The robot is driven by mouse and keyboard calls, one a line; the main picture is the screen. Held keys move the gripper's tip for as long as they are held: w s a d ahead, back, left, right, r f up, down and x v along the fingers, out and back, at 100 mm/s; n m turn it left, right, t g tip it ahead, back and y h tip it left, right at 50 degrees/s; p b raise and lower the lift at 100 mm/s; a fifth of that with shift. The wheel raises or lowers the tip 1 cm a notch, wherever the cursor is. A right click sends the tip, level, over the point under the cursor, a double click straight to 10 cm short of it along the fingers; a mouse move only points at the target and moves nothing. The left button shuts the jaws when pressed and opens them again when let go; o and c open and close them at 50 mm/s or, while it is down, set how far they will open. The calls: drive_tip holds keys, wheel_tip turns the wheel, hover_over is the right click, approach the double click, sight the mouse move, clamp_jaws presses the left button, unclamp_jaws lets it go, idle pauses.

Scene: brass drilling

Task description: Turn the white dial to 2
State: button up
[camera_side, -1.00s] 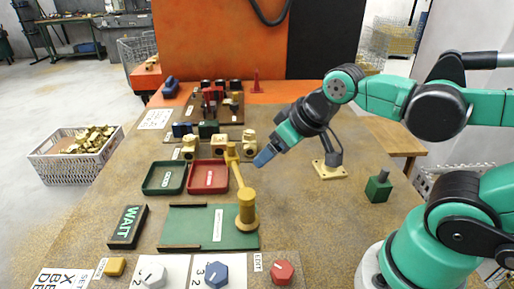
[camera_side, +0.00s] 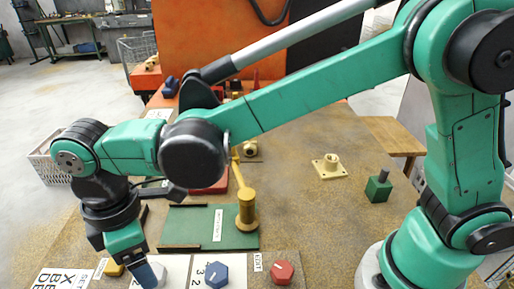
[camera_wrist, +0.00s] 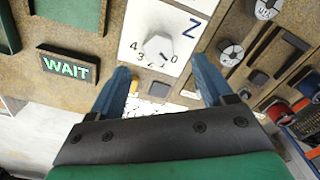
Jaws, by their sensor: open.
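The white dial (camera_wrist: 157,47) sits on a white plate marked Z, with numbers from 0 to 4 around its lower side in the wrist view. I cannot tell clearly which number it points to. In the side view the white dial (camera_side: 158,270) shows only in part behind my fingers. My gripper (camera_wrist: 161,76) is open and empty, with its two blue fingers apart and the dial between and beyond their tips in the picture. In the side view my gripper (camera_side: 147,274) points down at the dial's plate. I see no clear contact.
A yellow button (camera_side: 113,268) is to the left. A lit WAIT sign (camera_wrist: 68,66) is nearby.

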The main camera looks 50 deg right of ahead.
drive_tip(key=shift+f, duration=2.1)
clamp_jaws()
